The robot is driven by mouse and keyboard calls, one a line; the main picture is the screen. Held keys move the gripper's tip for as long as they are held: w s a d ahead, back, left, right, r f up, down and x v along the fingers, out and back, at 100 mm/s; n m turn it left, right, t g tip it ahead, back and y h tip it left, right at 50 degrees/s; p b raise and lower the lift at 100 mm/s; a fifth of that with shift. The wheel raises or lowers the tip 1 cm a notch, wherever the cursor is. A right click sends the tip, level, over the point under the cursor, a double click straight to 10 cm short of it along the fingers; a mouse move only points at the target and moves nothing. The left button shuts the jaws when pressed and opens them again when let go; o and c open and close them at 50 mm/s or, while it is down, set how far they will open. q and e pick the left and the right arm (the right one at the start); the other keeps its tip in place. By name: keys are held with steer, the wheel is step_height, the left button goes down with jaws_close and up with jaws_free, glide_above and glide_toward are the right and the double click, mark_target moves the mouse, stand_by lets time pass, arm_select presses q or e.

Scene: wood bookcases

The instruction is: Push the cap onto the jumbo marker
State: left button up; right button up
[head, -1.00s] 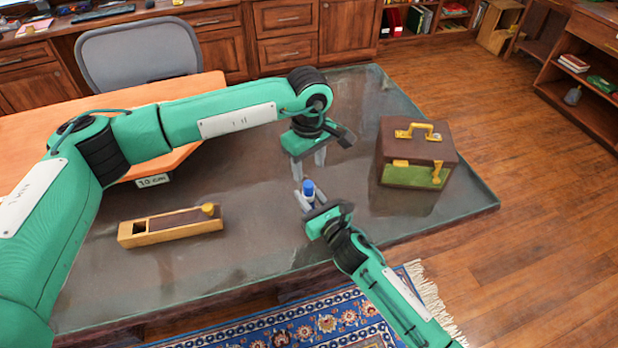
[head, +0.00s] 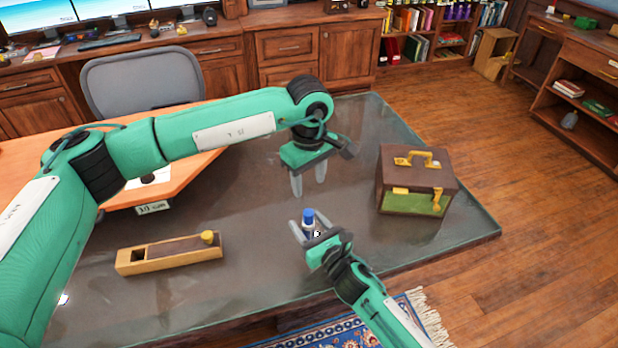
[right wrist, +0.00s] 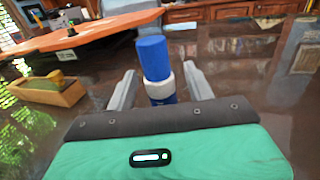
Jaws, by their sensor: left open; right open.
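The jumbo marker (head: 308,228) stands upright on the dark glossy table, with the blue cap (head: 308,215) at its top. In the right wrist view the blue cap (right wrist: 153,59) sits above a white collar (right wrist: 159,88) and a blue lower part of the marker; whether it is fully seated I cannot tell. My right gripper (head: 302,228) is open, its fingers on either side of the marker with gaps visible in the right wrist view (right wrist: 157,88). The marker's bottom is hidden behind this gripper. My left gripper (head: 309,182) is open and empty, pointing down above and behind the cap.
A wooden box with a knob (head: 170,253) lies at the left of the table (head: 250,215). A brown and green case (head: 415,182) with a gold handle stands to the right. An orange desk (head: 60,150) and a grey chair (head: 145,75) are behind. The table's front is clear.

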steer(key=shift+s, duration=0.1)
arm_select(q)
step_height(320, 180, down, 2)
steer(key=shift+f+b, duration=0.1)
steer(key=shift+b, duration=0.95)
arm_select(e)
steer(key=v, duration=1.2)
steer(key=shift+f, duration=0.15)
arm_select(q)
steer(key=shift+f, duration=0.1)
arm_select(e)
steer(key=shift+v, duration=0.85)
